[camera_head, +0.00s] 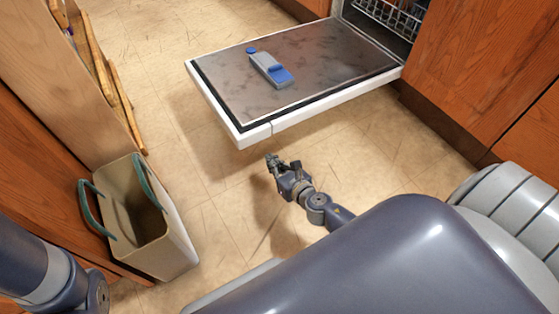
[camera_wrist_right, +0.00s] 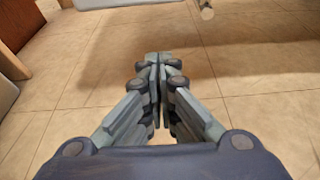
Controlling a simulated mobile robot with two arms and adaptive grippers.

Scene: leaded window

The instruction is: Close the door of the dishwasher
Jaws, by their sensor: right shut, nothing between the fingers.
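The dishwasher door (camera_head: 330,55) is folded down flat and open, its inner face up. A grey and blue dispenser piece (camera_head: 268,69) is on that face. The dishwasher's opening with a white rack (camera_head: 385,18) shows at the top right. My right gripper (camera_head: 276,164) is below and in front of the door's near edge in the head view, apart from it. In the right wrist view its fingers (camera_wrist_right: 156,62) are together with nothing between them, over the tiled floor. My left arm shows at the lower left, but its gripper is out of view.
A beige bin (camera_head: 150,230) with green handles stands on the floor at the left, by wooden cabinets. Wooden cabinet fronts (camera_head: 480,60) are right of the dishwasher. Tiled floor (camera_head: 215,200) is clear between the bin and the door.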

